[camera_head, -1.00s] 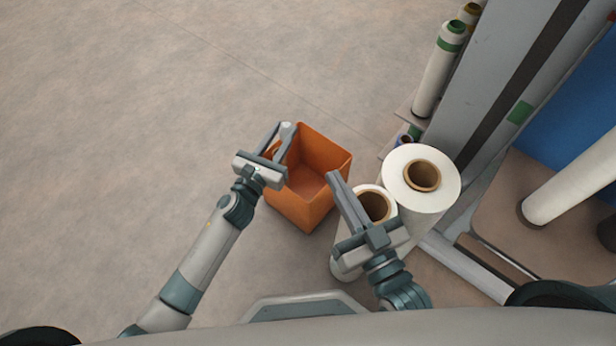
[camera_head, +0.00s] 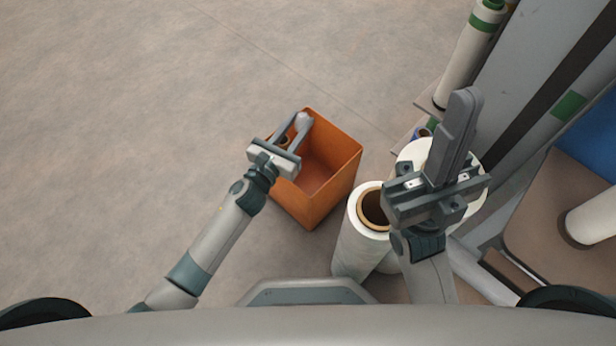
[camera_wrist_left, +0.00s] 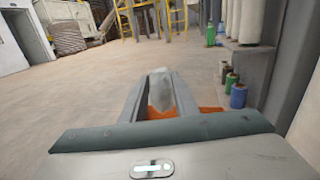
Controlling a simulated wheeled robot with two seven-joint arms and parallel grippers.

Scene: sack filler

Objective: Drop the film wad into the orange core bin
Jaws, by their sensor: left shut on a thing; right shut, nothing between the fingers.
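The orange core bin (camera_head: 334,200) stands on the floor near the middle of the head view, open at the top. A brown core shows inside its far left corner. My left gripper (camera_head: 297,128) is over the left part of the bin, shut on the pale film wad (camera_head: 304,121). In the left wrist view the whitish wad (camera_wrist_left: 161,92) sits between the fingertips, with orange bin wall (camera_wrist_left: 205,109) behind and below it. My right gripper (camera_head: 462,108) is shut and empty, raised above the white film rolls to the right of the bin.
Two large white film rolls (camera_head: 352,245) stand right of the bin, partly hidden by my right arm. A grey machine column (camera_head: 520,70) and a rack with a tall roll (camera_head: 468,55) are farther right. The floor (camera_head: 130,130) at left is clear.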

